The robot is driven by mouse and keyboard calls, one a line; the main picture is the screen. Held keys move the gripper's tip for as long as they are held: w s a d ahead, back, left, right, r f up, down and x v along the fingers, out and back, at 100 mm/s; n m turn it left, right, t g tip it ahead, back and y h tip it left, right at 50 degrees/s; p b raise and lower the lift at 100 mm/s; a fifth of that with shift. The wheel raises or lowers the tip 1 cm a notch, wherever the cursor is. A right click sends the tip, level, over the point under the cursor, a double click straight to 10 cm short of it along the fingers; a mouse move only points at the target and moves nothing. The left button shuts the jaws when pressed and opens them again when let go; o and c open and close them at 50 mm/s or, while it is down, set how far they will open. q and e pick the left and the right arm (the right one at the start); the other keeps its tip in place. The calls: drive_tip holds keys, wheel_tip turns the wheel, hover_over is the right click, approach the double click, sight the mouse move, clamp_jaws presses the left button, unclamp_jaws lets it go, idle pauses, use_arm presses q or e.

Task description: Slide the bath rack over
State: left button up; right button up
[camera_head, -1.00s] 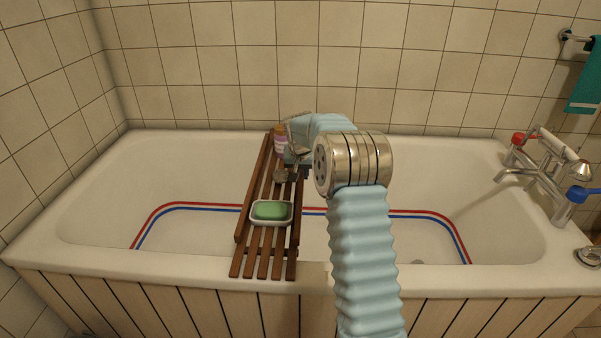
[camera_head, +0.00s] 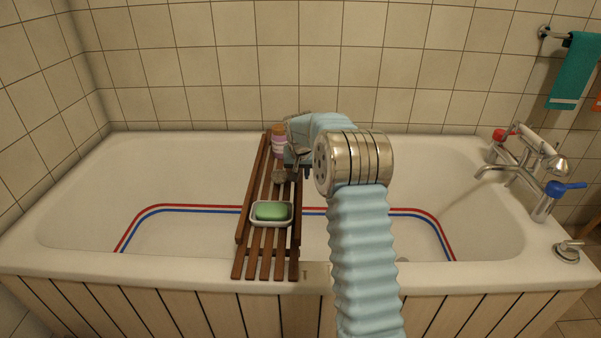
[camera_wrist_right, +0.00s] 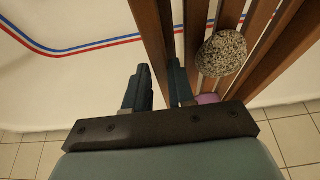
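The bath rack (camera_head: 240,233) is a dark brown slatted wooden rack lying across the white bathtub, from the back rim to the front rim. My right gripper (camera_head: 297,171) is at the rack's right side, toward the back, partly hidden by my wrist. In the right wrist view its two fingers (camera_wrist_right: 160,90) stand on either side of the rack's side rail (camera_wrist_right: 153,30), with little gap, and appear shut on it. On the rack are a green soap in a white dish (camera_head: 271,213), a grey pumice stone (camera_wrist_right: 222,53) and a pink-purple bottle (camera_head: 278,146). My left gripper is not in view.
The bathtub (camera_head: 75,263) has red and blue stripes inside and a tiled wall behind. Its rims are clear on both sides of the rack. Chrome taps (camera_head: 522,165) stand at the right end. A teal towel (camera_head: 573,72) hangs at the upper right.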

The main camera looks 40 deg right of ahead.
drive_tip(key=o, duration=0.4)
drive_tip(key=shift+a, duration=0.1)
drive_tip(key=v, duration=1.3)
drive_tip(key=shift+r, duration=0.4)
